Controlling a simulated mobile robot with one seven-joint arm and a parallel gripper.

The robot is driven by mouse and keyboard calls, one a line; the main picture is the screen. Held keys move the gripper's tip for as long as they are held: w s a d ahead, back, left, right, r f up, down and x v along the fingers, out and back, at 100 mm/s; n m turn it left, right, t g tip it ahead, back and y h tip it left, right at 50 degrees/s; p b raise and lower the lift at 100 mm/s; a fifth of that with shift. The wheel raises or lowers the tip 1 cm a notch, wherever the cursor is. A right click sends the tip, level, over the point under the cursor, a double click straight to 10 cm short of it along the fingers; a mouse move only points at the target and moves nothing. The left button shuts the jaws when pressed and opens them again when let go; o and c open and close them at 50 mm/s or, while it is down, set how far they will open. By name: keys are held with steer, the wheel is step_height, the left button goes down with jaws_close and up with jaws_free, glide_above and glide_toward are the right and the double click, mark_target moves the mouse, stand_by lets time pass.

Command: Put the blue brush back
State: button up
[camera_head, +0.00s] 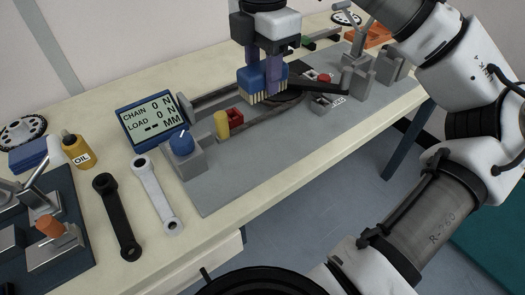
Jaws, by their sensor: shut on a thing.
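The blue brush (250,84) has a blue body with pale bristles pointing down. The brush is over the grey test bench plate (235,175), in front of the dark crank arm (315,86). I cannot tell whether the bristles touch anything below.
Metal clamps (358,75) stand right. Two crank arms (118,217), an oil bottle (76,149) and a dark fixture board (70,265) lie at left.

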step_height(320, 180, down, 14)
steer(key=shift+r+b, duration=0.15)
steer(key=shift+b, duration=0.7)
steer(key=shift+f+p, duration=0.3)
steer(key=shift+f, duration=1.85)
steer(key=shift+f, duration=0.3)
steer(key=o, duration=0.9)
steer(key=shift+r, duration=0.1)
steer(key=shift+o, duration=0.2)
steer(key=shift+b, duration=0.65)
steer(key=r, duration=0.4)
steer(key=r+p, duration=0.1)
steer(key=r, duration=0.9)
steer(key=shift+w+d+p, duration=0.35)
steer(key=shift+p, duration=0.05)
